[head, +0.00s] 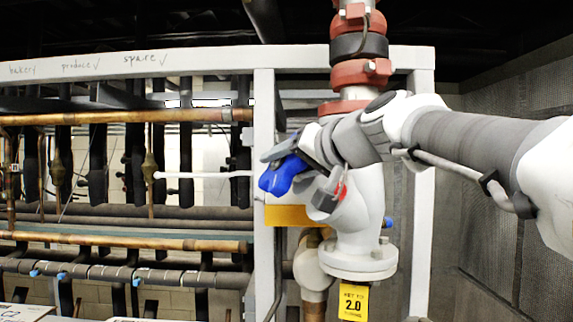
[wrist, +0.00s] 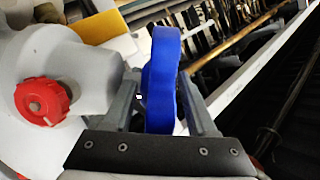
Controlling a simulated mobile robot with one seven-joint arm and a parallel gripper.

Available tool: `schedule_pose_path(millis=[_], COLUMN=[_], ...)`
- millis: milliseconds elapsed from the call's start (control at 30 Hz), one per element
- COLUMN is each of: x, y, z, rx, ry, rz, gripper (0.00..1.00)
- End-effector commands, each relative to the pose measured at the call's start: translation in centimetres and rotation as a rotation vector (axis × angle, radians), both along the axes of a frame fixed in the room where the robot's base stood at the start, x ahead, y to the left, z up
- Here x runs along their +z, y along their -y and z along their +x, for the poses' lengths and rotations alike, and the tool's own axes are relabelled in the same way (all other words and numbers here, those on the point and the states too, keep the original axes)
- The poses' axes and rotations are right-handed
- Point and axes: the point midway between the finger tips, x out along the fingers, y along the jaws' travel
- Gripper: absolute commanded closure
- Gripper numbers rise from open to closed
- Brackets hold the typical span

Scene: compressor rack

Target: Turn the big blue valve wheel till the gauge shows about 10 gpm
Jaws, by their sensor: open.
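The big blue valve wheel (head: 285,176) is partly hidden behind my gripper (head: 292,158) in the head view. In the wrist view the blue wheel (wrist: 163,75) is edge-on between the two grey fingers of my gripper (wrist: 160,108). The fingers are open, one on each side of the rim. A narrow gap seems to show on the right; I cannot tell whether the left finger touches. The wheel sits beside a large white valve body (head: 362,215). No gauge reading can be made out in either view.
A red knob (wrist: 42,101) is on the grey-white body at left in the wrist view. A white frame post (head: 264,200) stands close left of the wheel. Copper pipes (head: 120,117) run further left.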

Motion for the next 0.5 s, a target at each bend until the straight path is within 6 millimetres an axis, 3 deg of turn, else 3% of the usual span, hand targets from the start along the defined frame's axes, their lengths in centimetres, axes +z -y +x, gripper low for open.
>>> schedule_pose_path(millis=[233,500], x=[0.4,1.7], y=[1.1,4.7], z=[-1.6,-6.8], rx=[-0.001,-0.002], ry=[0.003,0.005], rz=[0.000,0.000], gripper=[0.43,0.43])
